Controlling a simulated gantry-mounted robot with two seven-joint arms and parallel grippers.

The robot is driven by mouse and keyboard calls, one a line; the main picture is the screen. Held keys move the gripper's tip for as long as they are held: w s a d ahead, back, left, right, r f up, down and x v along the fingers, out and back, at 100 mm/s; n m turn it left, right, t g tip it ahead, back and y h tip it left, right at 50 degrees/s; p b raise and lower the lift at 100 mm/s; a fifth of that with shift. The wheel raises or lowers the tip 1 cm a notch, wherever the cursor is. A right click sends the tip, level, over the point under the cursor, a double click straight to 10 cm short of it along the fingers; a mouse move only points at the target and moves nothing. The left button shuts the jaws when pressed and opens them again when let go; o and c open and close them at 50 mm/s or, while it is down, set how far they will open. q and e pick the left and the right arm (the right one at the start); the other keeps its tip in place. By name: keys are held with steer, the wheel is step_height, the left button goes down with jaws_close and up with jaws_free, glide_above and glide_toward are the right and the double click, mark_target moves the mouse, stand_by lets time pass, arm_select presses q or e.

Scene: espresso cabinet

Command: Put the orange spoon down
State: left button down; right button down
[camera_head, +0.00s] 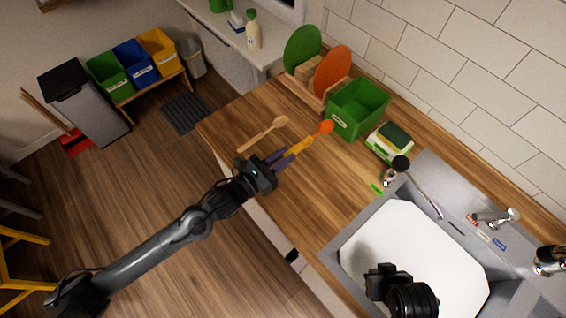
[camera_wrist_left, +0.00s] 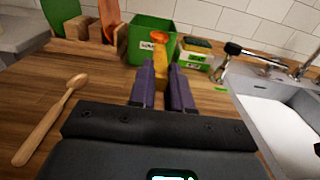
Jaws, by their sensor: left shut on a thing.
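The orange spoon (camera_head: 322,128) has an orange bowl and a yellow-orange handle. My left gripper (camera_head: 284,157) is shut on its handle, with the bowl pointing away toward the green bin. In the left wrist view, the purple fingers (camera_wrist_left: 163,88) are on either side of the handle, and the orange bowl (camera_wrist_left: 165,44) shows beyond them. The spoon is over the wooden counter (camera_head: 330,190); I cannot tell whether it touches it. A black end of my right arm (camera_head: 388,284) is over the white sink area, and its fingers cannot be made out.
A wooden spoon (camera_head: 262,134) lies on the counter left of the orange spoon. A green bin (camera_head: 357,108), a rack (camera_head: 307,88) with green and orange boards, and a sponge box (camera_head: 388,143) stand at the back. The counter nearer the sink is mostly clear.

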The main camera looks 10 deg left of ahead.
arm_select(q)
steer(key=shift+w+f+b, duration=0.35)
steer(key=shift+w+b, duration=0.25)
steer(key=shift+b, duration=0.1)
steer(key=a+f, duration=0.2)
steer(key=a, duration=0.1)
steer(key=a+f, duration=0.2)
steer(key=a, duration=0.2)
steer(key=a+f, duration=0.2)
steer(key=a, duration=0.2)
steer(key=shift+w+a+f, duration=0.25)
steer(key=shift+w+f, duration=0.05)
steer(key=shift+f, duration=2.15)
arm_select(e)
step_height(320, 180, down, 3)
steer(key=shift+d+r, duration=0.1)
steer(key=shift+r, duration=0.05)
